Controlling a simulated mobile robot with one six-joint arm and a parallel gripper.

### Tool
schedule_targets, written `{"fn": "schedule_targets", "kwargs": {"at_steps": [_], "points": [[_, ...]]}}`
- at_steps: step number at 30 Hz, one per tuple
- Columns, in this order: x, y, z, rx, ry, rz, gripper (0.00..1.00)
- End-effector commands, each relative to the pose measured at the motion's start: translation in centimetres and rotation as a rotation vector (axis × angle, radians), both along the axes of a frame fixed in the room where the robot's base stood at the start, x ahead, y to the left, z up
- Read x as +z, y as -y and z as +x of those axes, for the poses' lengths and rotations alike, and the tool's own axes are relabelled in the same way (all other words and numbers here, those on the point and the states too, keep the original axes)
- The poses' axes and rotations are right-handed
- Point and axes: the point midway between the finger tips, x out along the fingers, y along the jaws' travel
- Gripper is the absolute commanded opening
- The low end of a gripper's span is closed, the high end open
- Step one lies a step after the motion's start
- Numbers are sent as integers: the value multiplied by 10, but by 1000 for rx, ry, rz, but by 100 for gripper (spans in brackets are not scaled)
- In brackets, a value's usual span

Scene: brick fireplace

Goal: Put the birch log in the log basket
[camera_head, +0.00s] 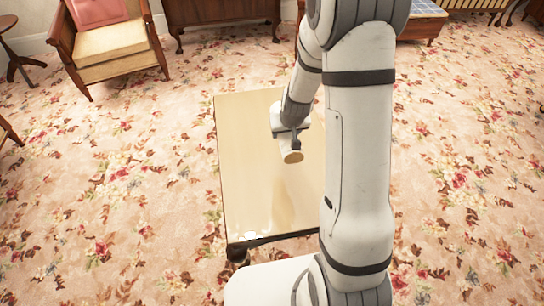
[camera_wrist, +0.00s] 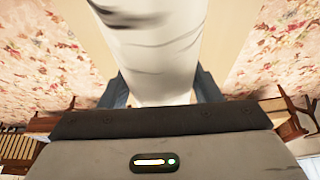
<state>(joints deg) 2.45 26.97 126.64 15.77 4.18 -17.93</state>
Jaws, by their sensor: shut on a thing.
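The birch log (camera_head: 292,157) shows its pale round end in the head view, over a light-topped table. In the wrist view the log (camera_wrist: 155,50) is white with dark bark marks and fills the space between the two fingers. My gripper (camera_head: 287,138) is shut on the log; its fingers also show on both sides of the log in the wrist view (camera_wrist: 160,90). I cannot tell whether the log touches the tabletop. The log basket is not visible in either view.
The table (camera_head: 243,180) has a pale, glossy top and dark legs. My arm covers its right side. A wooden armchair (camera_head: 112,45) stands at upper left and a dark cabinet (camera_head: 220,12) at the back. Floral carpet (camera_head: 110,215) lies open to the left.

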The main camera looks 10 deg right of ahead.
Motion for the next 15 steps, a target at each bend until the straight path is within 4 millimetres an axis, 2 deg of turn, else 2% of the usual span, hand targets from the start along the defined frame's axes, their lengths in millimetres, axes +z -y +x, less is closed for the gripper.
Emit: {"fn": "schedule_targets", "kwargs": {"at_steps": [1, 15], "points": [[-23, 2, 6, 5, 5, -4, 23], [-87, 16, 38, 5, 1, -13, 23]]}}
